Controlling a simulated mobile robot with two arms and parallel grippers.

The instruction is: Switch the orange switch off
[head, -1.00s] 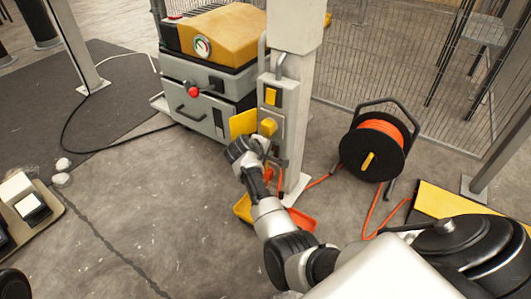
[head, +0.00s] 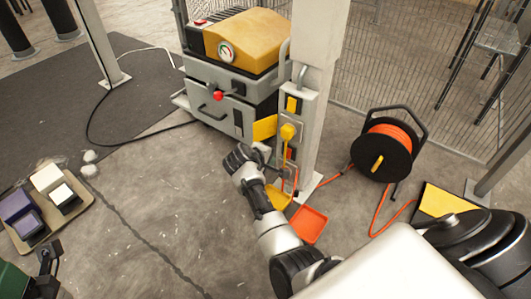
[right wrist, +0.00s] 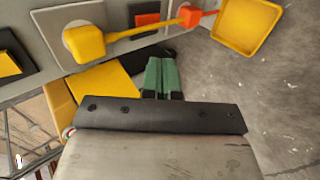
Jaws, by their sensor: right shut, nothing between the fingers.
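The orange switch (head: 290,154) is on the lower part of a grey panel on a white post, partly hidden in the head view. In the right wrist view, the orange switch (right wrist: 147,20) shows as an orange rocker in a dark frame. My right gripper (right wrist: 162,62) has its green fingers together, empty, and points at the panel just below the orange switch in that view. A gap seems to remain; contact is not clear. My left gripper (head: 50,255) is at the lower left of the head view, far from the panel; its jaws are unclear.
On the panel are a yellow switch (head: 292,104) and a yellow plug (head: 287,132), close to the orange switch. A yellow tray (head: 279,196) and an orange tray (head: 309,224) are below. A cable reel (head: 383,148) stands right; a grey machine (head: 215,105) stands behind.

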